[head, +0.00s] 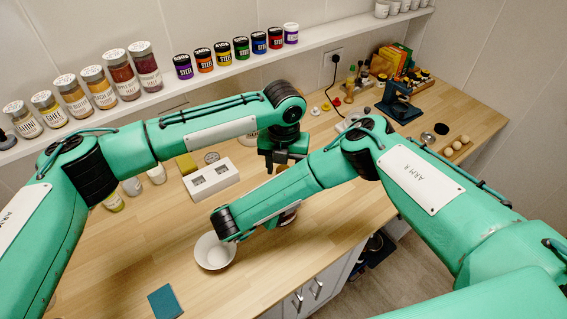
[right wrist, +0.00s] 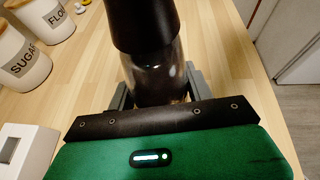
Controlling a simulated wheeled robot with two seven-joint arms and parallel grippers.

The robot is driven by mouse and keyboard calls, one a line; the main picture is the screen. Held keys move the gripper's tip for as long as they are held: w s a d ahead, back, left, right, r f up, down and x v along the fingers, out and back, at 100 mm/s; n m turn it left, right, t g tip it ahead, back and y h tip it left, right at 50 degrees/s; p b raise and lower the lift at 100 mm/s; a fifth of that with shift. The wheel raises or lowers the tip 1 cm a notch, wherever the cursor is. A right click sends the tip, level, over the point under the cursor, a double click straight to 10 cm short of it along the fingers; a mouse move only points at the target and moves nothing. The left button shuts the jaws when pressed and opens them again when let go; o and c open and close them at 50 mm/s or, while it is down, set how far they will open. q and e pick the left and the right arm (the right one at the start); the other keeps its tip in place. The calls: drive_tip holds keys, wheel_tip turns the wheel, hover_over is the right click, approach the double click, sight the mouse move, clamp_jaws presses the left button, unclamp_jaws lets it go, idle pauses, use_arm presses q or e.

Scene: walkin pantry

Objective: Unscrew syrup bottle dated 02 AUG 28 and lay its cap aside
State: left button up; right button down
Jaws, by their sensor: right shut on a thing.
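In the right wrist view a clear bottle with dark contents (right wrist: 160,85) stands between the grey fingers of my right gripper (right wrist: 157,92), which is shut on it. A wide black part (right wrist: 143,25) covers its top; I cannot tell whether that is its cap or something above it. No date is readable. In the head view my right arm hides most of this bottle and the right gripper. My left gripper (head: 275,162) points down over the counter, just behind my right arm; its fingertips are too small and dark to tell whether they are open or hold anything.
A white bowl (head: 201,250) sits beside my right wrist, with a blue pad (head: 165,301) in front. A white box with two windows (head: 210,181) stands behind. Sugar (right wrist: 22,62) and flour (right wrist: 48,20) canisters show in the wrist view. The counter's front edge is close.

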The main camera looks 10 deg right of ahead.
use_arm(q)
drive_tip(key=c, duration=1)
drive_tip(key=n, duration=0.4)
drive_tip(key=shift+s+n, duration=0.1)
drive_tip(key=shift+n, duration=0.2)
drive_tip(key=n, duration=0.9)
drive_tip(key=o, duration=1.1)
drive_tip(key=shift+c, duration=0.2)
drive_tip(key=shift+r, duration=0.1)
